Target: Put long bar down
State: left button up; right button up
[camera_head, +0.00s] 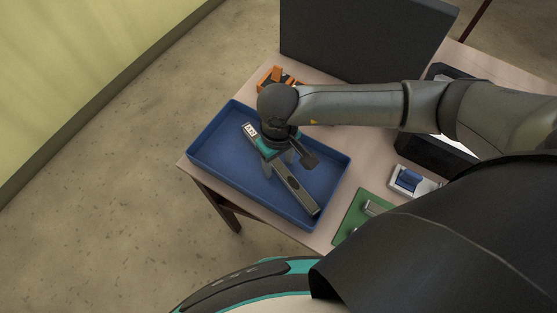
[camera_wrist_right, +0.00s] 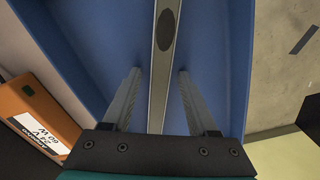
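The long bar (camera_head: 300,194) is a thin grey strip with a white label at its far-left end. It lies diagonally in the blue tray (camera_head: 212,163). In the right wrist view the bar (camera_wrist_right: 164,75) runs between my two fingers, with a gap on each side. My right gripper (camera_head: 281,162) is over the bar's middle, pointing down into the tray. It also shows in the right wrist view (camera_wrist_right: 159,75), open, its fingers on either side of the bar. My wrist hides part of the bar in the head view. My left gripper is not in view.
An orange box (camera_wrist_right: 37,115) with a white label stands beside the tray, and shows behind it in the head view (camera_head: 270,79). A dark panel (camera_head: 365,38) stands at the back. A green board (camera_head: 354,216) and a blue-and-white part (camera_head: 408,181) lie right of the tray.

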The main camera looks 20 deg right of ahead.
aim_at(279, 165)
jog(key=shift+r+p, duration=0.25)
jog(key=shift+p, duration=0.05)
notch_tip(279, 165, up, 12)
jog(key=p, duration=0.1)
dwell(0.3)
jog(key=shift+f, duration=0.1)
